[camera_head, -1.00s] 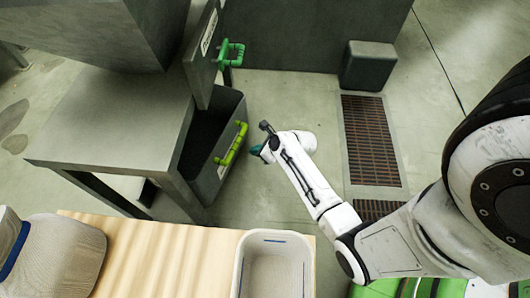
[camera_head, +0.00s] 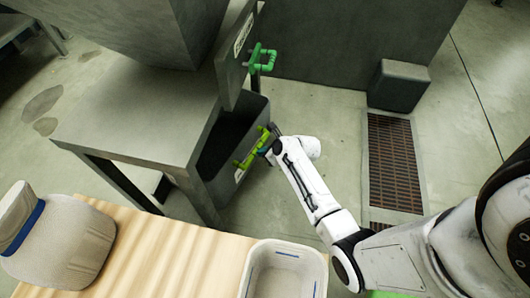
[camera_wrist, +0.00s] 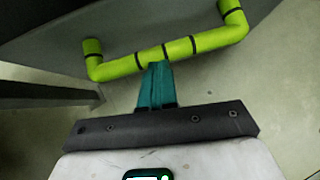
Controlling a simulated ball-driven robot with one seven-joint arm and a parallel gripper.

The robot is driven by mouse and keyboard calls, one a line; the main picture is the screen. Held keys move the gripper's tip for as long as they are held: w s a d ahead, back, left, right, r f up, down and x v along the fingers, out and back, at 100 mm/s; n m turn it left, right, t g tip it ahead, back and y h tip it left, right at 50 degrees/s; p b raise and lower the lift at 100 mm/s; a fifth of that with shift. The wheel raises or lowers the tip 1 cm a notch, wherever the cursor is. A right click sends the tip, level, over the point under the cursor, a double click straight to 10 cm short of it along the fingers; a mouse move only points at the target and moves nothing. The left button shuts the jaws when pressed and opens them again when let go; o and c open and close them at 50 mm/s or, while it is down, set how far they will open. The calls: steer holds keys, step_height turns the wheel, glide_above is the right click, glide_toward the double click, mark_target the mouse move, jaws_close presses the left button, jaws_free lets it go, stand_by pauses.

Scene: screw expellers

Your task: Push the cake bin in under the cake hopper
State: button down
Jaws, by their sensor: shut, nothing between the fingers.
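The cake bin (camera_head: 226,138) is a dark grey, open-topped bin low beside the metal stand, partly under its tabletop. A yellow-green bar handle (camera_head: 251,150) runs along its outer side, and the handle also shows across the top of the wrist view (camera_wrist: 165,51). The grey hopper (camera_head: 140,25) stands above the stand's top. My gripper (camera_head: 266,150) is at the handle, its teal fingers (camera_wrist: 156,84) shut and empty. In the wrist view the fingertips meet the handle's middle; I cannot tell if they press on it.
The metal stand (camera_head: 140,120) has legs beside the bin. A panel with a green handle (camera_head: 262,58) hangs above it. A wooden table (camera_head: 150,250) with a cap (camera_head: 60,240) and a white tub (camera_head: 285,250) is in front. A grey block (camera_head: 399,86) and floor grate (camera_head: 393,160) lie right.

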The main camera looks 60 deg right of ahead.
mark_target(256, 148)
steer(key=w, duration=0.1)
steer(key=w+p, duration=0.1)
steer(key=w, duration=0.1)
steer(key=shift+w+a+r, duration=0.1)
steer(key=shift+w+r, duration=0.1)
steer(key=shift+w, duration=0.05)
steer(key=shift+w+f, duration=0.15)
steer(key=shift+f, duration=0.1)
steer(key=shift+s+p, duration=0.25)
steer(key=shift+p, duration=0.1)
steer(key=s+d+r+p, duration=0.2)
steer(key=s+r+p, duration=0.5)
steer(key=s, duration=0.5)
steer(key=shift+r+h, duration=0.3)
